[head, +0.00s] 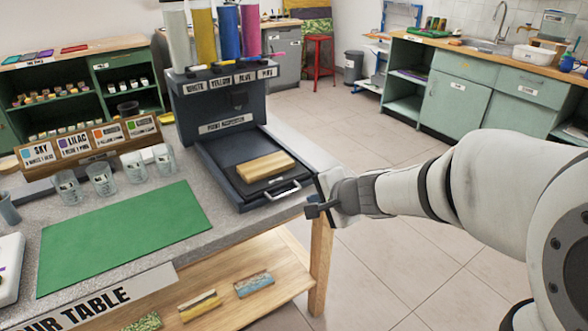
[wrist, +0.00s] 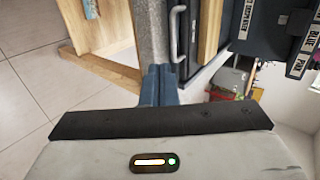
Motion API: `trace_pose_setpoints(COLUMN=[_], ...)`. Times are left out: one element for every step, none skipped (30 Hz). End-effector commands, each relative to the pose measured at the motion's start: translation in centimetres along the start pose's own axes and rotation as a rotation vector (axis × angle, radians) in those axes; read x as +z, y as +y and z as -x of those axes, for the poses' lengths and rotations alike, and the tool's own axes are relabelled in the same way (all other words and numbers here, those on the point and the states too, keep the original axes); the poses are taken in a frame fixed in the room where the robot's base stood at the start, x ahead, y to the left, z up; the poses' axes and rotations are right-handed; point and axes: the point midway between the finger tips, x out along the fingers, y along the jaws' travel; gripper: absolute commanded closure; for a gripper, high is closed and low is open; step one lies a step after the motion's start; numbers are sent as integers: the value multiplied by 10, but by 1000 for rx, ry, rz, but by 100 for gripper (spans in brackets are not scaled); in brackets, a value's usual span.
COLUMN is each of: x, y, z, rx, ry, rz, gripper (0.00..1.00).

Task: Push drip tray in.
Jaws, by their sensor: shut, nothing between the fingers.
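The dark drip tray (head: 240,177) is drawn out from the front of the paint dispenser (head: 218,100) and lies at the edge of the grey table. A wooden block (head: 252,167) rests on it. Its metal handle (head: 283,190) faces my arm. My gripper (head: 312,210) is shut and empty, just right of the handle and past the table edge. In the wrist view the shut fingers (wrist: 161,85) are close to the handle (wrist: 176,32). I cannot tell whether they touch the tray.
A green mat (head: 125,235), clear cups (head: 102,180) and a card rack (head: 90,145) lie on the table to the left. Colour tubes (head: 226,32) stand on the dispenser. The tiled floor (head: 390,265) right of the table is clear apart from my arm above it.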

Motion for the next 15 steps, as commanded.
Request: trace_pose_setpoints(x=[1, 1, 1, 1, 2, 1, 1, 1, 1, 1, 1, 1, 1, 1, 1], y=[5, 5, 4, 5, 5, 4, 4, 4, -1, -4, -6, -9, -11, -12, -14], z=[-15, -22, -31, -38, -44, -53, -58, -64, -69, -72, -76, -80, -84, -86, -89], rx=[4, 4, 3, 4, 4, 4, 4, 4, 3, 2, 3, 2, 2, 3, 2], ry=[-4, -4, -3, -4, -4, -4, -3, -3, -3, -3, -3, -3, -2, -2, -2], rz=[0, -1, 0, 0, 0, 0, 1, 0, 2, 2, 1, 2, 1, 1, 2], gripper=[100, 100, 100, 100, 100, 100, 100, 100, 100, 100, 100, 100, 100, 100, 100])
